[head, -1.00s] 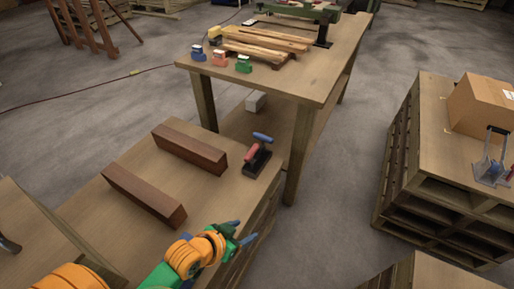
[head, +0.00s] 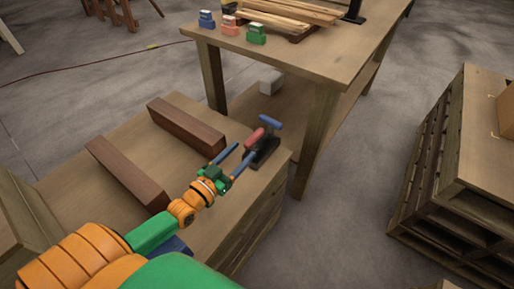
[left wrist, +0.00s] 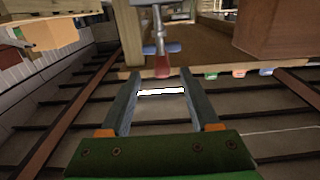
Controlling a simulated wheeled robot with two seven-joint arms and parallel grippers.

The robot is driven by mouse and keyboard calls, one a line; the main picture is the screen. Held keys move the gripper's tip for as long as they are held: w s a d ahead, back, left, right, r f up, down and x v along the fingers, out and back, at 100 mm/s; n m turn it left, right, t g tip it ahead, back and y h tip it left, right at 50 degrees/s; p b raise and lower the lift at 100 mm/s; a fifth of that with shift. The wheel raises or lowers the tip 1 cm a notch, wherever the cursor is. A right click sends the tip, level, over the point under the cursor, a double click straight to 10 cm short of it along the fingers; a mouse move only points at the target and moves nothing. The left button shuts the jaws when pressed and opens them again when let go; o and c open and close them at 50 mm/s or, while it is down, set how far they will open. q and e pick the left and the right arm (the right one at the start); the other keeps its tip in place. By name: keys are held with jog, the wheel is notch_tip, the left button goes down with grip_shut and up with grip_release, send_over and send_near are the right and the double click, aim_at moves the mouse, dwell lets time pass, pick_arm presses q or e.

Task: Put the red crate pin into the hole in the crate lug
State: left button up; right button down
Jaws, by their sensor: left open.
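The red crate pin (head: 254,138) sits in a dark holder (head: 264,153) near the right edge of the low wooden table, beside a blue pin (head: 272,122). My left gripper (head: 245,152) is open and empty, its fingertips close to the red pin on its near side. I cannot tell whether the fingers touch the pin. I cannot make out the crate lug or its hole. My right gripper is not in view.
Two brown beams (head: 187,127) (head: 127,171) lie on the low table left of the holder. A higher table (head: 325,70) behind carries small coloured blocks (head: 229,25) and planks. A pallet stack (head: 440,165) stands right, across open floor.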

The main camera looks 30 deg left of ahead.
aim_at(263, 129)
pick_arm(q)
jog(key=shift+w+f, duration=0.2)
jog(key=shift+f, duration=0.2)
jog(key=w+b, duration=0.1)
jog(key=w, duration=0.1)
jog(key=w+b, duration=0.1)
jog(key=w, duration=0.1)
jog(key=w+r+b, duration=0.1)
jog(key=w, duration=0.1)
jog(key=shift+w+d, duration=0.3)
jog(key=shift+w, duration=0.15)
jog(key=shift+r, duration=0.1)
jog(key=shift+c, duration=0.8)
grip_shut()
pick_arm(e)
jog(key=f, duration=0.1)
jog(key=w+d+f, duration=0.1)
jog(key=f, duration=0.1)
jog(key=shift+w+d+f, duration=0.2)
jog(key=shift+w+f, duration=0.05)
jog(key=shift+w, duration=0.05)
